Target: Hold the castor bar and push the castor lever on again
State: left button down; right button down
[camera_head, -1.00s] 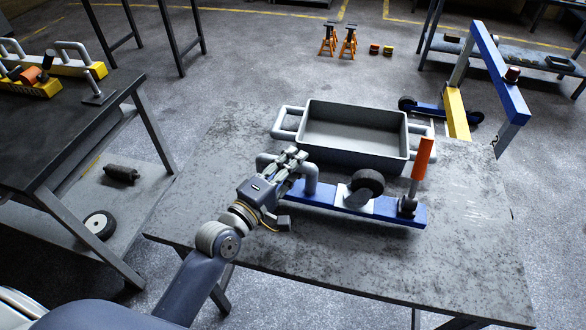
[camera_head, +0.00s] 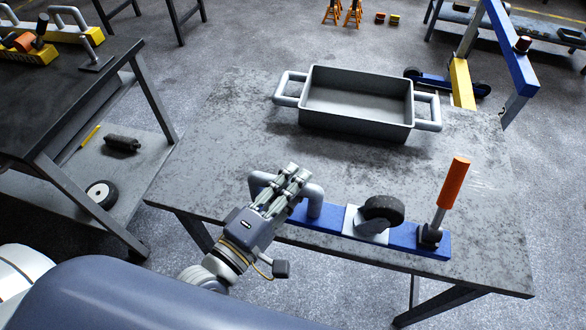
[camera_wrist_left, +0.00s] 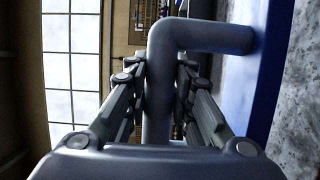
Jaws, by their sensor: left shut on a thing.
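The castor bar (camera_head: 403,238) is a blue bar near the front edge of the table. It has a grey handle (camera_head: 316,200) at its left end and a dark castor wheel (camera_head: 384,211) on a pale block near its middle. The castor lever (camera_head: 453,184), with an orange grip, stands at the right end, leaning right. My left gripper (camera_head: 290,180) is shut on the grey handle. In the left wrist view the handle (camera_wrist_left: 160,85) passes between the fingers. I cannot tell whether the bar rests on the table or hangs slightly above it. My right gripper is out of view.
A grey tray (camera_head: 350,123) with side handles stands behind the bar on the table (camera_head: 230,140), with clear room between. A dark bench (camera_head: 80,75) is at the left. A blue and yellow jack frame (camera_head: 510,55) stands beyond the table at the right.

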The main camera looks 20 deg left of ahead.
pick_arm(q)
jog(key=shift+s+r, duration=0.35)
jog(key=shift+w, duration=0.15)
